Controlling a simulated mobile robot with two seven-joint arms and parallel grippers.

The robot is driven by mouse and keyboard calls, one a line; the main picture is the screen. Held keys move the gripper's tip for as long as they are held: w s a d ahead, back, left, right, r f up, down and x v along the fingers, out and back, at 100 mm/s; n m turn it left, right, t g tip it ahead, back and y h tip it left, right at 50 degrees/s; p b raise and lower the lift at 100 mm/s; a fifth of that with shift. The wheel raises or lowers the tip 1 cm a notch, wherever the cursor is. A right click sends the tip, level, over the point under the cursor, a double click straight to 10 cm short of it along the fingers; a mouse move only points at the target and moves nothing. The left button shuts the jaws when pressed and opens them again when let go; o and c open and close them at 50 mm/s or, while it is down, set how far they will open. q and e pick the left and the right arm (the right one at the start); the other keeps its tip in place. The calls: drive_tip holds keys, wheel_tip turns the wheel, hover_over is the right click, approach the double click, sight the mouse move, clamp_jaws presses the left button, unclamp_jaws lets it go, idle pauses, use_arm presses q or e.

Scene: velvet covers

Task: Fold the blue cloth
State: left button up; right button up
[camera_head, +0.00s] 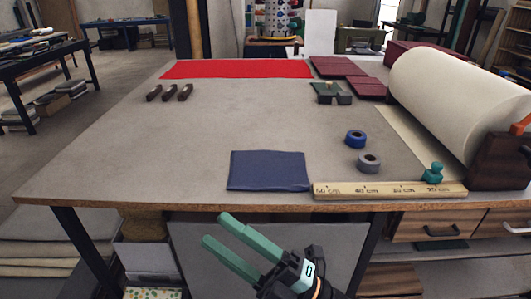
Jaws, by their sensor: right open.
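The blue cloth (268,170) lies as a flat, roughly rectangular piece near the front edge of the table (190,150), in the middle of the head view. I cannot tell whether it has more than one layer. My right gripper (222,231) is in front of the table's front edge, below and nearer than the cloth. Its two green fingers are apart, with nothing between them, and point up and to the left. It is not touching the cloth. My left gripper is not in view.
A wooden ruler (388,190) lies just right of the cloth. Blue (356,138) and grey (369,162) tape rolls stand beyond it. A teal object (433,173) and a large cream roll (460,100) are at right. Red cloth (236,69) lies at the back.

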drive_tip(key=w+d+f+m+t+h, duration=0.3)
drive_tip(key=d+f+m+h, duration=0.45)
drive_tip(key=f+m, duration=0.3)
drive_tip(key=w+d+f+m+t+h, duration=0.35)
drive_tip(key=d+f+m+h, duration=0.25)
drive_tip(key=f+m+h, duration=0.35)
drive_tip(key=s+d+f+m+g+h, duration=0.1)
drive_tip(key=s+d+f+m+g, duration=0.25)
drive_tip(key=s+f, duration=0.5)
drive_tip(key=s+d+f+m+g+h, duration=0.1)
drive_tip(key=s+d+f+m+g, duration=0.3)
drive_tip(key=f, duration=0.8)
wheel_tip(320, 180, up, 7)
drive_tip(key=s+d+t+p, duration=0.1)
drive_tip(key=p, duration=0.6)
drive_tip(key=shift+s+h+p, duration=0.3)
drive_tip(key=shift+p, duration=0.1)
drive_tip(key=shift+n, duration=0.25)
drive_tip(key=shift+d, duration=0.1)
